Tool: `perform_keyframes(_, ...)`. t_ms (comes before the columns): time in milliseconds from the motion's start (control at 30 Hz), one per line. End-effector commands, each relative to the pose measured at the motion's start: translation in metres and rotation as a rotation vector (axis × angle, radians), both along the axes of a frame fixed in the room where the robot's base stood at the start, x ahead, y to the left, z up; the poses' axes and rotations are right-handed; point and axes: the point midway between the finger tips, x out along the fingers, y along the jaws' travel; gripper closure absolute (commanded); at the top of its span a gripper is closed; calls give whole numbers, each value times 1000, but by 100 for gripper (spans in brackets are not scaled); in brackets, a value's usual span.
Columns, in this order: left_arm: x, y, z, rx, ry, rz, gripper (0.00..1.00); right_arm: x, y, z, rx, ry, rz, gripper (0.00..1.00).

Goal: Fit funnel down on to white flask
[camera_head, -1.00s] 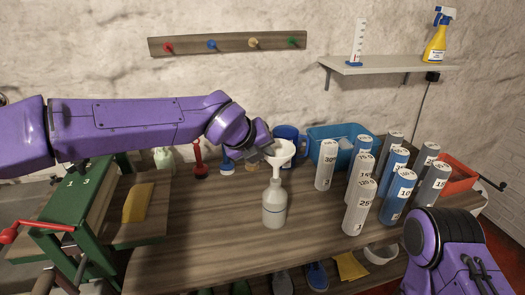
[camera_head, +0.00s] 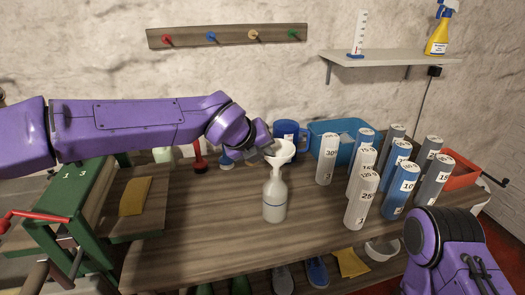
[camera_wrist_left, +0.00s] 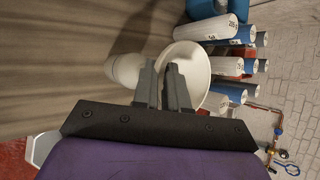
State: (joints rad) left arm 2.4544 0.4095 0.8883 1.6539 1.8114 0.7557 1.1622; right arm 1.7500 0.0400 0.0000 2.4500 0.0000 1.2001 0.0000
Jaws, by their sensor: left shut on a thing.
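A white funnel (camera_head: 281,153) is upright, directly above the neck of the white flask (camera_head: 275,199), which stands upright on the wooden bench. In the head view, the funnel's lower end meets the flask top in line; I cannot tell whether the spout is inside the neck. My left gripper (camera_head: 266,150) is shut on the funnel's near rim. In the left wrist view, its fingers (camera_wrist_left: 166,88) lie across the rim of the funnel (camera_wrist_left: 192,57), with the flask (camera_wrist_left: 123,68) beside it. My right gripper is out of view; only part of that arm shows.
Several numbered grey, white and blue cylinders (camera_head: 361,200) stand right of the flask. A blue mug (camera_head: 287,131) and a blue bin (camera_head: 325,131) stand behind. A red tray (camera_head: 462,170) is at the right. Bench space in front of and left of the flask is clear.

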Motion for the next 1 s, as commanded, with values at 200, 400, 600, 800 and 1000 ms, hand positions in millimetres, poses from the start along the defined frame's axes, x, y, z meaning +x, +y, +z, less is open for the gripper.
perform_keyframes(200, 0, 0, -7, 0, 0, 0, 100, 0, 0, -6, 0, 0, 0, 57)
perform_keyframes(400, 0, 0, -12, 0, 0, 0, 100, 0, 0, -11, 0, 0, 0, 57)
perform_keyframes(600, 0, 0, -17, 0, 0, 0, 100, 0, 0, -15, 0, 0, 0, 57)
perform_keyframes(800, 0, 0, -22, 0, 0, 0, 100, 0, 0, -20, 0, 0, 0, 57)
perform_keyframes(1000, 0, 0, -21, 0, 0, 0, 58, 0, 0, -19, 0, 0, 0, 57)
